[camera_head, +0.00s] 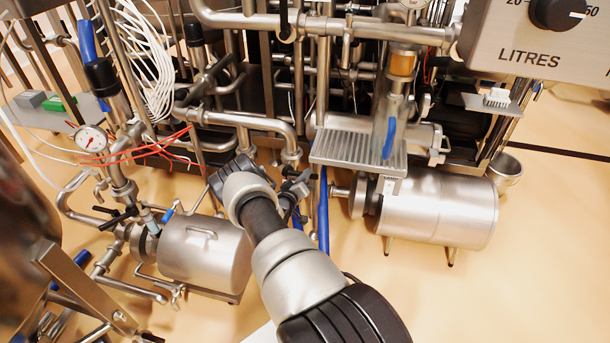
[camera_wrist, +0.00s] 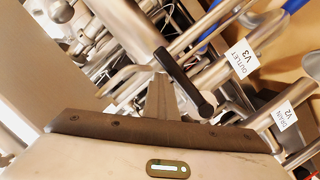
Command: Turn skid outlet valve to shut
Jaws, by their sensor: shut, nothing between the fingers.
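A white tag reading "OUTLET V3" (camera_wrist: 241,62) sits on a steel pipe at the upper right of the wrist view. A black lever handle (camera_wrist: 184,82) lies diagonally to its left and seems to belong to that outlet valve; its pivot is not clear. My gripper (camera_wrist: 160,80) points into the pipework with its fingers shut and empty. Its tip appears right beside the black lever; I cannot tell whether they touch.
A second tag, "DRAIN V2" (camera_wrist: 288,113), marks a nearby pipe. In the head view, steel tanks stand left (camera_head: 205,262) and right (camera_head: 440,208) of my arm. A ribbed metal tray (camera_head: 345,148) juts out at right. Dense pipes fill the back; the floor in front is partly clear.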

